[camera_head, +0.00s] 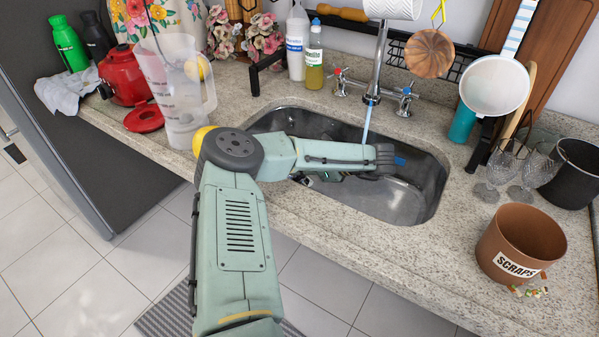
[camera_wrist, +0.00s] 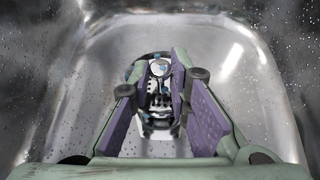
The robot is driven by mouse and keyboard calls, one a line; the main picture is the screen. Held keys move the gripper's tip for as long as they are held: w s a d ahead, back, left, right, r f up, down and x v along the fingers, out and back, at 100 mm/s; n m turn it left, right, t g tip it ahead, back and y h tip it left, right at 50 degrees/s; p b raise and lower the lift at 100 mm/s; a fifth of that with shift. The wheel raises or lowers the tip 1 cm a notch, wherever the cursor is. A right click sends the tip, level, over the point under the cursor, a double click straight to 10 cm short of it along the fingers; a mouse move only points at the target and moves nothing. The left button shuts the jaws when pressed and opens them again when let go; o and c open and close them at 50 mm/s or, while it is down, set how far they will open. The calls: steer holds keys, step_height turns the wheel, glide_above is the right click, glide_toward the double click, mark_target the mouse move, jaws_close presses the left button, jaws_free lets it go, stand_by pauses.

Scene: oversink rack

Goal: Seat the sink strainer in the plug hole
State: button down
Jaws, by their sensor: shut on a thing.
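The sink (camera_head: 410,195) is a steel basin in the counter, and its shiny walls fill the wrist view (camera_wrist: 75,75). My gripper (camera_wrist: 160,78) reaches down inside it, with purple-padded fingers shut on the metal sink strainer (camera_wrist: 159,98). The strainer shows between the fingertips as a perforated piece with a round knob-like top. The plug hole cannot be clearly made out; the strainer and fingers cover the middle of the basin. Whether the strainer touches the basin floor cannot be told. In the head view my arm hides the strainer and most of the gripper.
The tap (camera_head: 376,75) stands behind the sink, with a bluish stream (camera_head: 366,122) falling close to my wrist. A scraps pot (camera_head: 520,243) and glasses (camera_head: 497,170) stand at right. A clear jug (camera_head: 180,100) stands left, close to my arm. The front counter is clear.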

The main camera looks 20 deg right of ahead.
steer(key=shift+f, duration=1.4)
steer(key=c, duration=1.5)
jaws_free()
steer(key=shift+r, duration=0.15)
steer(key=b+v, duration=0.2)
steer(key=v, duration=1)
